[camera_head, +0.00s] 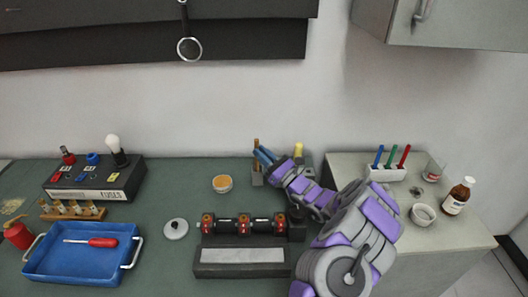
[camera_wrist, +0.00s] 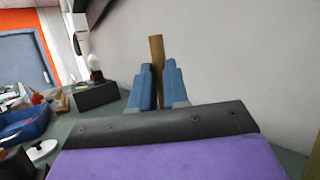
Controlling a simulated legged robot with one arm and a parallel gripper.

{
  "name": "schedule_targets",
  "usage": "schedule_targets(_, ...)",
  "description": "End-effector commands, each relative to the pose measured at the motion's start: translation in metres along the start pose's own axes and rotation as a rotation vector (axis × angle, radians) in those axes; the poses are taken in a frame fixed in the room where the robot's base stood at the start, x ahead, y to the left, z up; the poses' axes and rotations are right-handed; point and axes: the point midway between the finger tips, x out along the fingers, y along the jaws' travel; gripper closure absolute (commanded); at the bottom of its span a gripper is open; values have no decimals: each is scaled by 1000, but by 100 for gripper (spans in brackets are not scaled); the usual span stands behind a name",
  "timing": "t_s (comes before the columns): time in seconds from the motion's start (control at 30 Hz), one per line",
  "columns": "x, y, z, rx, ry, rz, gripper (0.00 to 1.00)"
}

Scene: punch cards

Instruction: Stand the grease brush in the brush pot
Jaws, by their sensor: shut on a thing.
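My gripper (camera_head: 264,157) has blue fingers and is shut on the brown wooden handle of the grease brush (camera_head: 256,144), near the wall at the back of the green bench. In the wrist view the handle (camera_wrist: 157,50) stands roughly upright between the two fingers (camera_wrist: 158,88) and sticks up above them. A small grey holder (camera_head: 257,179), which looks like the brush pot, is right below the fingers. The brush's lower end is hidden, so I cannot tell whether it is inside the pot or above it.
An open tin with orange contents (camera_head: 222,184) and its white lid (camera_head: 176,229) are to the left. A machine with black rollers (camera_head: 243,226) stands in front. A yellow-topped item (camera_head: 298,150) is close behind my arm. A blue tray (camera_head: 82,262) lies far left.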

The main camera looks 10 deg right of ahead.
Motion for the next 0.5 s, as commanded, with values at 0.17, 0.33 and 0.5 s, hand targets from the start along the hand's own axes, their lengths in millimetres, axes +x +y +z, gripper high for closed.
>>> schedule_targets(0.17, -1, -2, 2, 2, -4, 2, 100)
schedule_targets(0.33, -1, -2, 2, 2, -5, 2, 73)
schedule_targets(0.5, -1, -2, 2, 2, -5, 1, 56)
